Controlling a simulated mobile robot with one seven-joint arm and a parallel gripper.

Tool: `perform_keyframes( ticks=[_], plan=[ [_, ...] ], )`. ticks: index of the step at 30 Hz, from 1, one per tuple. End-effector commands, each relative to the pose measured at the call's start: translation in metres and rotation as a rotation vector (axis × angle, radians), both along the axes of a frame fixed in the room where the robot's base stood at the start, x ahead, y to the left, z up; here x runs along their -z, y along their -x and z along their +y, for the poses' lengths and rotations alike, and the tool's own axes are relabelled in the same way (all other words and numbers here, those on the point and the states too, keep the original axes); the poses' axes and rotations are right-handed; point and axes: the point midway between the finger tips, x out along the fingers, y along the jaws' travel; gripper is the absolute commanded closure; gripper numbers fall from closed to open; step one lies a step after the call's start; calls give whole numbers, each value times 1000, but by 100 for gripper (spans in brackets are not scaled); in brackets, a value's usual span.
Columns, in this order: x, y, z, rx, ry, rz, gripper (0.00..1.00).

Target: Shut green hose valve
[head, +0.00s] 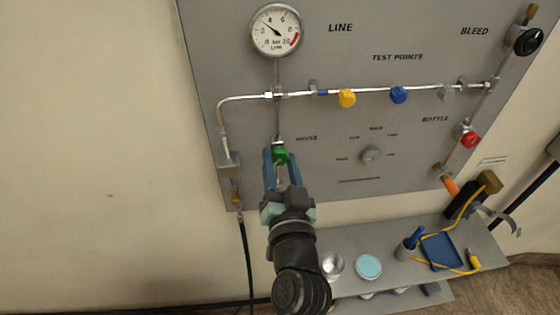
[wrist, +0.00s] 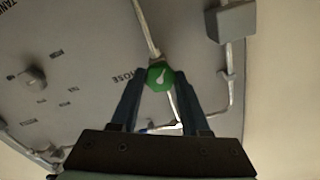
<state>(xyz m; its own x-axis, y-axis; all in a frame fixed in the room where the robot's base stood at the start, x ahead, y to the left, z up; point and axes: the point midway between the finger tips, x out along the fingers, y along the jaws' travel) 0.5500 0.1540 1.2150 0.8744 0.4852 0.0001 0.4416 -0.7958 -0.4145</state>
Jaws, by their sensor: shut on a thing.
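The green hose valve (head: 280,153) is a small green knob on the grey panel, below the gauge and beside the hose label. It also shows in the wrist view (wrist: 159,77), with a white pointer mark on its face. My gripper (head: 281,158) is at the knob, its two blue fingers on either side of it. In the wrist view my gripper (wrist: 159,82) has its fingertips closed against the knob's sides. The fingers hide part of the pipe below the knob in the head view.
The pressure gauge (head: 277,29) is above. Yellow (head: 347,98), blue (head: 398,95) and red (head: 468,139) knobs and a black bleed knob (head: 527,41) are to the right. A shelf (head: 400,273) below holds a tin (head: 332,265), a pale blue-topped jar (head: 368,267) and a blue tray (head: 442,251).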

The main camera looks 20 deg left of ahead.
Motion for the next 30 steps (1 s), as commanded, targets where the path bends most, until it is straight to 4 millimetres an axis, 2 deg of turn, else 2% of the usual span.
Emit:
perform_keyframes(
  ticks=[30],
  plan=[
    [-1, 0, 0, 1, -847, 473, 100]
  ],
)
